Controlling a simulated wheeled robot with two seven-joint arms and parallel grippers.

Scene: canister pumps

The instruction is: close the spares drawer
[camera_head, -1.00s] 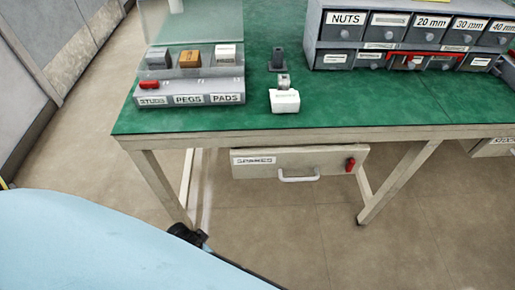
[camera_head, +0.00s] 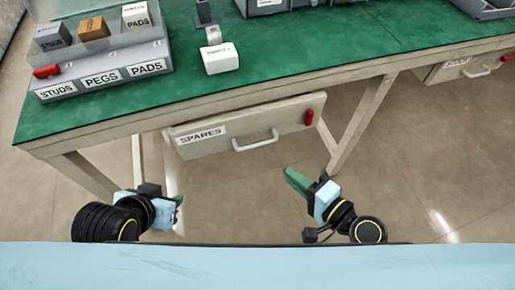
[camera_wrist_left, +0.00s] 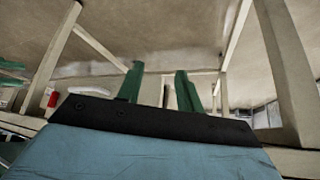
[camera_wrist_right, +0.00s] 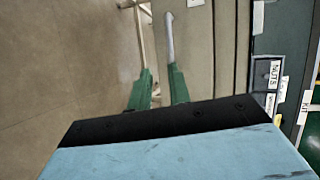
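The spares drawer (camera_head: 225,143) hangs under the front edge of the bench, with a SPARES label, a pale bar handle (camera_head: 255,141) and a red piece (camera_head: 309,117) at its right end. How far it stands out is hard to tell. My right gripper (camera_head: 290,178) is below and right of the handle, apart from it. In the right wrist view its green fingers (camera_wrist_right: 161,88) are spread and empty, with the handle (camera_wrist_right: 170,38) beyond. My left gripper (camera_head: 179,199) is low, below the drawer's left end. Its fingers (camera_wrist_left: 160,87) are spread and empty in the left wrist view.
The green-topped bench (camera_head: 330,50) carries a labelled bin rack (camera_head: 103,75) at the left and a small white box (camera_head: 220,60). A bench leg (camera_head: 360,125) stands right of the drawer. Another drawer (camera_head: 465,65) is further right. The floor in front is clear.

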